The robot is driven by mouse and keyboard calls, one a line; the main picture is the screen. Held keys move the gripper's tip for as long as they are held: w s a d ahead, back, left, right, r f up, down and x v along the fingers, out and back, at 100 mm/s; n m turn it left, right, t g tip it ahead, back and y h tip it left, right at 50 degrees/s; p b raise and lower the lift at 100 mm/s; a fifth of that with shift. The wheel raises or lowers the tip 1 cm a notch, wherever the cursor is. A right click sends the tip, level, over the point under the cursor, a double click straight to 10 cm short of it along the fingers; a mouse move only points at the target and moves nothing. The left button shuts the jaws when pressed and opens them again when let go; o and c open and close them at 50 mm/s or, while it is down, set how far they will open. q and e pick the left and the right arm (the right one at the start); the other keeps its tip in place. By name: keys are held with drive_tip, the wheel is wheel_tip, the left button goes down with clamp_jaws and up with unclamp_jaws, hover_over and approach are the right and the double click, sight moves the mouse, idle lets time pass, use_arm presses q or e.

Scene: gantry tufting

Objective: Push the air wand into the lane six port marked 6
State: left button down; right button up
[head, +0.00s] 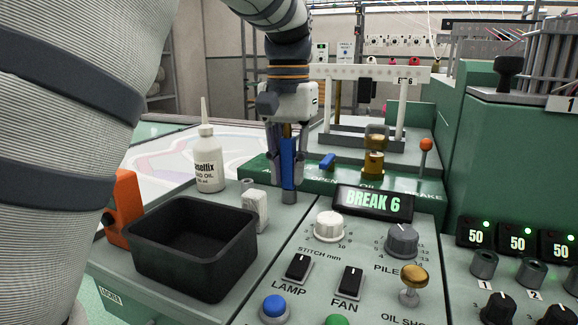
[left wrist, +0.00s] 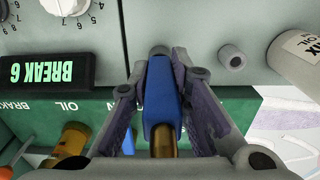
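The air wand (head: 288,165) is a blue upright body with a brass part at its upper end. My left gripper (head: 288,155) comes down over it from above, a finger on each side. In the left wrist view the fingertips (left wrist: 160,72) close against the sides of the blue wand (left wrist: 161,100), with the brass part (left wrist: 163,144) between the fingers. Below the blue body a short grey cylinder (head: 288,197) meets the console top; I cannot tell whether it is the wand's end or a holder. No port marked 6 can be made out. My right gripper is not in view.
A display (head: 374,203) reads BREAK 6. A white oil bottle (head: 208,160), a black tray (head: 192,247) and a pale block (head: 255,209) stand to the left. Knobs and switches fill the console front. A brass fitting (head: 374,160) and an orange-topped lever (head: 425,150) stand right of the gripper.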

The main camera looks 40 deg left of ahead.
sight(289, 136)
use_arm(q)
drive_tip(key=c, duration=2.3)
unclamp_jaws()
drive_tip(key=shift+f, duration=0.8)
clamp_jaws()
drive_tip(key=shift+r, duration=0.15)
drive_tip(key=shift+w+a+r, duration=0.1)
drive_tip(key=shift+r, duration=2.1)
drive_tip(key=shift+r, duration=0.15)
